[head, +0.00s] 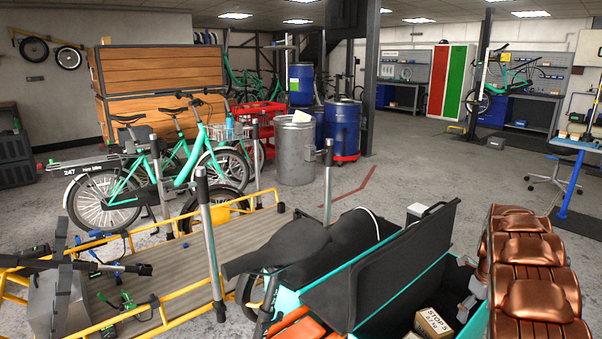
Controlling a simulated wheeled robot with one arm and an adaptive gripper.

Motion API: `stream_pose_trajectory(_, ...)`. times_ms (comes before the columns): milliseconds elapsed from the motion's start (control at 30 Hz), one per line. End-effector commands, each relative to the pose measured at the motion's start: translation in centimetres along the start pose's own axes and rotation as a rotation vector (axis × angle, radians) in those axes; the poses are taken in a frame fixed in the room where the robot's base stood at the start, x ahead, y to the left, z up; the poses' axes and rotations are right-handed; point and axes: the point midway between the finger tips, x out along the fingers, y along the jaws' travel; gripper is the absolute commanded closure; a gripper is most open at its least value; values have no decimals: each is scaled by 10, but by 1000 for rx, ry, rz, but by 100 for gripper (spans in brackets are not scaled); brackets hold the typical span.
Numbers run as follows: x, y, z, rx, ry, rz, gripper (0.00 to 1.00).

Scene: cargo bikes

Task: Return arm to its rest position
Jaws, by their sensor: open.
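My gripper is not in view, and I cannot make out any part of my arm for sure. A teal cargo bike's box (395,322) stands in the front centre with its dark lid (385,262) raised. A cardboard parcel (433,324) marked STOP 5 lies inside, near the front edge of the picture. Black items (468,300) lie beside it, partly hidden by the box wall.
A yellow-railed platform (165,285) with upright posts fills the front left. Teal bikes (150,170), a metal drum (295,150) and blue barrels (342,128) stand behind. Grey floor (440,165) is clear at the centre right.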

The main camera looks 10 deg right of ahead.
Motion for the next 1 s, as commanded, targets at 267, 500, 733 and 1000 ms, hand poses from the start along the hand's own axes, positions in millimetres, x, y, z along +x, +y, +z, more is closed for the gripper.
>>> stream_pose_trajectory(267,-21,19,4,-98,11,-7,0)
stream_pose_trajectory(500,-47,44,2,-231,28,-9,0)
stream_pose_trajectory(733,-88,81,-3,-437,49,-11,0)
stream_pose_trajectory(1000,-154,154,-21,-826,74,1,0)
